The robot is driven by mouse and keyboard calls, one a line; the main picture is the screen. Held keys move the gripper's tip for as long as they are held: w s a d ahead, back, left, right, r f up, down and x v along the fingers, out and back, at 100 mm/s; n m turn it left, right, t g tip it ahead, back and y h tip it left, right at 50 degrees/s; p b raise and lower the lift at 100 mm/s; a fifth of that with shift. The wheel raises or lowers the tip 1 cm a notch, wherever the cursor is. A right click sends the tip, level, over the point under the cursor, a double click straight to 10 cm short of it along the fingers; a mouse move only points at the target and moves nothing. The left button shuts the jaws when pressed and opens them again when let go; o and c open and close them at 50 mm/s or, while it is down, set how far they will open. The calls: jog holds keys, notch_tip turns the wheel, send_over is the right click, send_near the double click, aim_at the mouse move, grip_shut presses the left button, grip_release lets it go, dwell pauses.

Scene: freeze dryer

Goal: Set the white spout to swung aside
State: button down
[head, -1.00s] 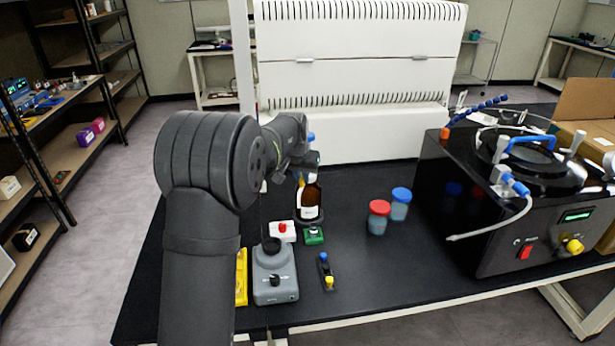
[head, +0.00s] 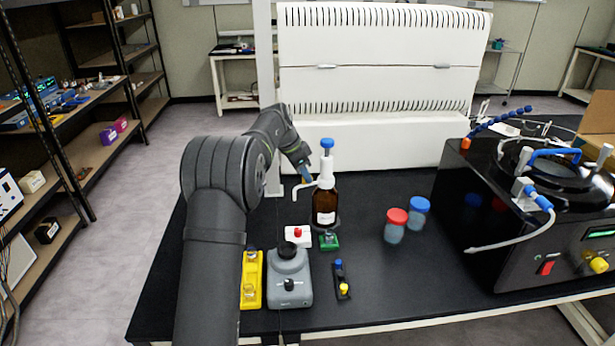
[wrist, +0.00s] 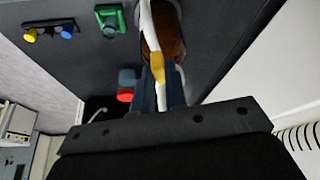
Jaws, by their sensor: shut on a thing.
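The amber bottle (head: 325,206) stands upright on the black bench with a white and blue dispenser head (head: 326,168) on top. The white spout (head: 302,186) reaches from the head to the left, its end bent down. My gripper (head: 307,177) is at the spout, just left of the bottle neck. In the wrist view, my gripper (wrist: 161,95) is shut on the white spout (wrist: 148,20), with a yellow part (wrist: 158,68) just beyond the fingertips. The amber bottle (wrist: 166,32) is behind it. The exact grip point is partly hidden by the fingers.
A white block with a red knob (head: 298,236), a green block (head: 329,241) and a grey device (head: 289,277) stand in front of the bottle. Red-lidded (head: 396,226) and blue-lidded (head: 418,213) jars stand right. A black machine (head: 490,215) fills the right side.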

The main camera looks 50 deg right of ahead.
jog(key=shift+w+d+m, duration=0.25)
jog(key=shift+w+m, duration=0.05)
jog(key=shift+m, duration=0.3)
jog(key=shift+g, duration=0.3)
jog(key=c, duration=1.4)
grip_release()
jog(key=shift+c, duration=0.2)
jog(key=shift+r, duration=0.1)
jog(key=v, duration=1.7)
jog(key=shift+d+r, duration=0.2)
jog(key=shift+r, duration=0.05)
jog(key=shift+f, duration=0.1)
jog(key=x, duration=1.7)
jog(key=shift+a+f, duration=0.2)
jog(key=shift+f, duration=0.05)
